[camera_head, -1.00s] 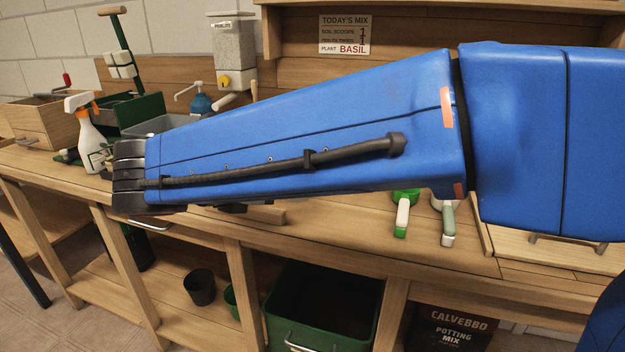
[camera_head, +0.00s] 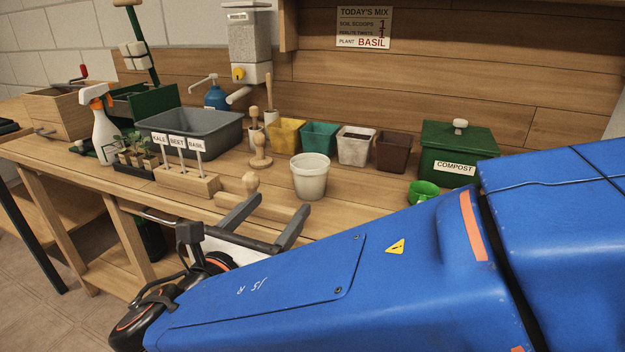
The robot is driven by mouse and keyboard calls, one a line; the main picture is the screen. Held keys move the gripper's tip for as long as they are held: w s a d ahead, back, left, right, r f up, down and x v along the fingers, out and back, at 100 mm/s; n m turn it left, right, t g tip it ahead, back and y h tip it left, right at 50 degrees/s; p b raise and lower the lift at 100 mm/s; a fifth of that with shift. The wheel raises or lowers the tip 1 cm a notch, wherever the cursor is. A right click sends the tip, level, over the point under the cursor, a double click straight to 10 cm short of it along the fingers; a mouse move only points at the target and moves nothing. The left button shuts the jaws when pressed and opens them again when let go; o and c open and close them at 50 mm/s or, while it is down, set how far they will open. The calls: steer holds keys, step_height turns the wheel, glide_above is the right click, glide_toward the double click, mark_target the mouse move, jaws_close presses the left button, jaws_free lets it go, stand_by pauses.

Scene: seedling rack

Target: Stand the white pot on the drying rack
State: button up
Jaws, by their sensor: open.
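A round, off-white pot (camera_head: 309,178) stands upright on the wooden bench, right of the bench's middle. A squarer white pot (camera_head: 357,147) with dark contents stands behind it in a row of coloured pots. My gripper (camera_head: 278,206) is open, its two dark grey fingers spread and pointing up toward the bench. It is in front of and left of the round pot, apart from it, with no pot between the fingers. I cannot pick out a drying rack for certain.
Yellow (camera_head: 286,135), teal (camera_head: 319,138) and brown (camera_head: 393,152) pots line the back. A green compost box (camera_head: 457,148) and green scoop (camera_head: 423,191) stand right. A label block (camera_head: 187,184), grey tub (camera_head: 192,130) and spray bottle (camera_head: 104,130) stand left.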

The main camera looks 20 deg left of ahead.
mark_target(303, 177)
steer(key=w, duration=0.9)
steer(key=w+d, duration=0.1)
steer(key=w, duration=0.4)
steer(key=c, duration=0.8)
steer(key=shift+o, duration=0.2)
steer(key=shift+r, duration=0.1)
step_height(303, 177, up, 10)
steer(key=shift+f, duration=0.15)
steer(key=shift+c, duration=0.2)
